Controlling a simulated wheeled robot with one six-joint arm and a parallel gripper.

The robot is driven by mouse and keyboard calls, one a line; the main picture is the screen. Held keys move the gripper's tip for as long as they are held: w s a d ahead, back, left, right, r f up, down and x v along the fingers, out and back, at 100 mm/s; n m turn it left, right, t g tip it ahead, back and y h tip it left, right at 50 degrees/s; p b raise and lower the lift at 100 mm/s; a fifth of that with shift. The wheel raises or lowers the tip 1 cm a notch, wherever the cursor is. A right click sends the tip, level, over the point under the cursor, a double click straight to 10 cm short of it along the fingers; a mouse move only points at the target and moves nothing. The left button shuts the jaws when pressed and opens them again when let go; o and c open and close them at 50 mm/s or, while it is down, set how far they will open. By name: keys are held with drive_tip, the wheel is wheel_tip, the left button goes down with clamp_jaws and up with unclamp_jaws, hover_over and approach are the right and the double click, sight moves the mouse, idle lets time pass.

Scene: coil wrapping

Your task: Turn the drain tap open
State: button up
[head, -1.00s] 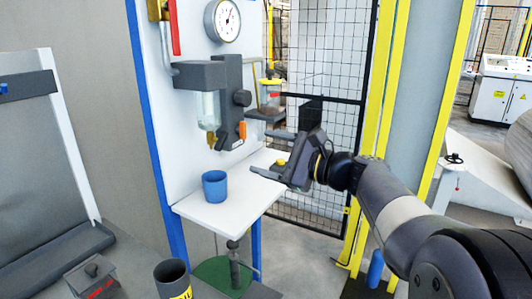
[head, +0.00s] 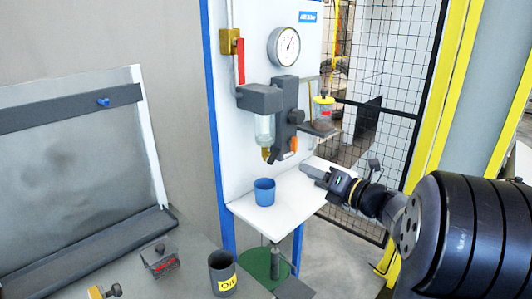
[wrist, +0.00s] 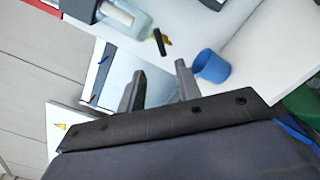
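The drain tap (head: 266,154) is the small brass fitting under the clear bowl (head: 265,128) of the filter unit. In the wrist view the tap (wrist: 168,41) shows yellow, with a black bar beside it. The blue cup (head: 264,192) stands upright on the white shelf below the bowl. It also shows in the wrist view (wrist: 212,66), right of the fingers. My gripper (head: 310,170) is right of the cup and tap, apart from both. In the wrist view its fingers (wrist: 159,80) are spread with nothing between them.
A dark unit with an orange lever (head: 294,145) hangs right of the bowl. A gauge (head: 284,46) and red-handled valve (head: 241,62) are above. The white shelf (head: 268,222) is clear around the cup. An oil container (head: 223,272) stands in front.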

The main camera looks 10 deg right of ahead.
sight(276, 157)
drive_tip(key=p+x, duration=0.1)
drive_tip(key=x, duration=0.9)
drive_tip(key=shift+w+a, duration=0.2)
drive_tip(key=shift+w, duration=0.1)
clamp_jaws()
